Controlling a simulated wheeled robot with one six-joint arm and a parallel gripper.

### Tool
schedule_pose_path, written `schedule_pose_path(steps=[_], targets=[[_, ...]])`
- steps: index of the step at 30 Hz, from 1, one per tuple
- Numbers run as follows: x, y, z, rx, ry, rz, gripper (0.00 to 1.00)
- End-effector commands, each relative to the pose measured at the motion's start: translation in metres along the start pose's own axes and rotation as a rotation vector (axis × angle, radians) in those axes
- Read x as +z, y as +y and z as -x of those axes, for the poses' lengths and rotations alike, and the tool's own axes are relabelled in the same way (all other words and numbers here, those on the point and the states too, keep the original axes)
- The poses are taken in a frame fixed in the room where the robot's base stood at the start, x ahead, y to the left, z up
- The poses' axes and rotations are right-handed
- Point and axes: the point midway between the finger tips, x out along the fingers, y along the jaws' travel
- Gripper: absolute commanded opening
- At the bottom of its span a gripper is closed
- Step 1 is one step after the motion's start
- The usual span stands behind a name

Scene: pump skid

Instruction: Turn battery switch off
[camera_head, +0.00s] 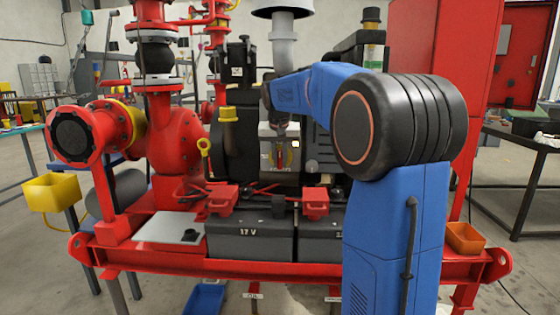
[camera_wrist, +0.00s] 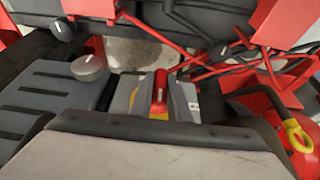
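In the wrist view a red lever (camera_wrist: 160,92) stands on a small grey and yellow base, which looks like the battery switch. My gripper (camera_head: 280,130) points down in front of the upper part of this box. Its fingertips are small and dark in the head view, and I cannot make out a gap between them. In the wrist view I cannot clearly tell fingers from the switch's surroundings or whether anything touches the lever.
Black batteries (camera_head: 250,242) with red terminal covers (camera_head: 222,197) stand low on the red skid frame (camera_head: 180,263). Red pump piping (camera_head: 175,130) rises on the left. Red cables run close by.

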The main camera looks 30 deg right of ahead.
Motion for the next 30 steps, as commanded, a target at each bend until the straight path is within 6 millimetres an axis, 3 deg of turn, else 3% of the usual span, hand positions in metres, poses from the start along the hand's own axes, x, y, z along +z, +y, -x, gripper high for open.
schedule_pose_path(steps=[14, 30], targets=[[-0.0043, -0.0021, 0.0022, 0.079, 0.013, 0.036, 0.00], [-0.0050, -0.0053, 0.0018, 0.508, 0.017, 0.214, 0.00]])
